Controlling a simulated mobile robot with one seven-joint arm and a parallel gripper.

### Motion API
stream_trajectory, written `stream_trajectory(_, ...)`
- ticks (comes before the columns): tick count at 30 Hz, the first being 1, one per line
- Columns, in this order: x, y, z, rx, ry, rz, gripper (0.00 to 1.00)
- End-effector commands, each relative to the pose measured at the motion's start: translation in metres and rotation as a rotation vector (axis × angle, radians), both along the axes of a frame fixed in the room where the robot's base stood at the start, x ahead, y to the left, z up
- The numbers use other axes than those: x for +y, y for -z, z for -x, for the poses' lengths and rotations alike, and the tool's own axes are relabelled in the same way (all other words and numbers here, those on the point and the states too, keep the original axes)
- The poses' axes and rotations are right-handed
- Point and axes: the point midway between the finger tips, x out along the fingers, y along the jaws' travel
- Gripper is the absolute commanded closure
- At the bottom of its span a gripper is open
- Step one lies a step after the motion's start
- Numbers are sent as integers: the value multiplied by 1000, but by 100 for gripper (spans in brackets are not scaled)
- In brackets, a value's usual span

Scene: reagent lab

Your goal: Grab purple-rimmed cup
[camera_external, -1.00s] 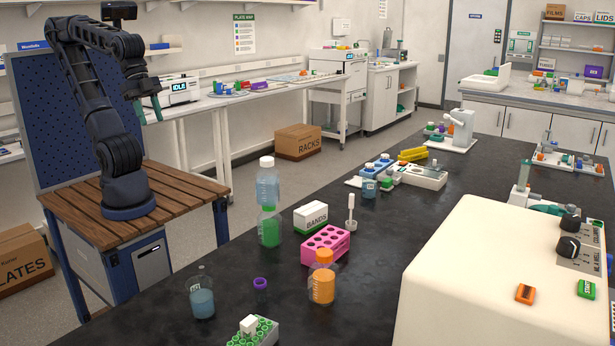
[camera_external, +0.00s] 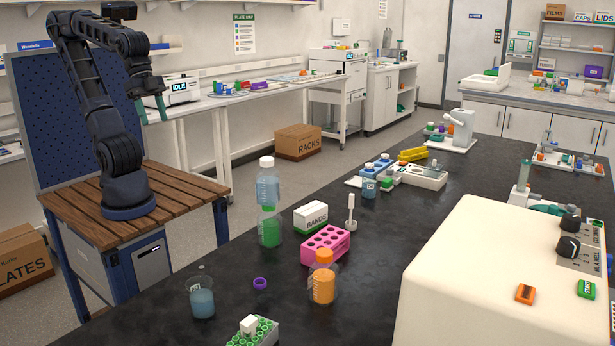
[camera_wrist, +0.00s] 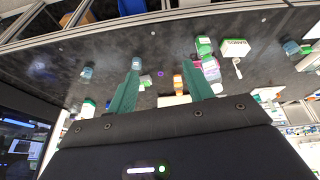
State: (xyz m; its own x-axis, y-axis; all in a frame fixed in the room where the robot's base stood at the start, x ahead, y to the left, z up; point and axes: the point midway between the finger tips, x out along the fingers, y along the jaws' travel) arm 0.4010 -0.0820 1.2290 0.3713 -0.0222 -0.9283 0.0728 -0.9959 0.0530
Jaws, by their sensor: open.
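The purple rim of the cup (camera_external: 260,283) shows on the dark bench, between a beaker of blue liquid and an orange bottle. The cup's body below the rim is hard to make out. In the wrist view a small purple ring (camera_wrist: 160,73) appears between my fingers, farther off on the bench. My gripper (camera_external: 152,119) is open and empty, high over the wooden-topped stand and well away from the cup. Its two green fingers stand apart in the wrist view (camera_wrist: 162,64).
Near the cup are the blue-liquid beaker (camera_external: 202,298), the orange bottle (camera_external: 323,283), a pink rack (camera_external: 326,244), a green-holed rack (camera_external: 262,335) and a green bottle (camera_external: 269,230). A large white machine (camera_external: 490,280) fills the right front.

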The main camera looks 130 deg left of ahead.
Motion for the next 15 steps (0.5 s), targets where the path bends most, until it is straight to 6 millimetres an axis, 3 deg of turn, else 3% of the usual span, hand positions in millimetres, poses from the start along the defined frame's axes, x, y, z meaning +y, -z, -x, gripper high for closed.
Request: stream_trajectory(15, -12, 6, -128, 135, -391, 235, 48)
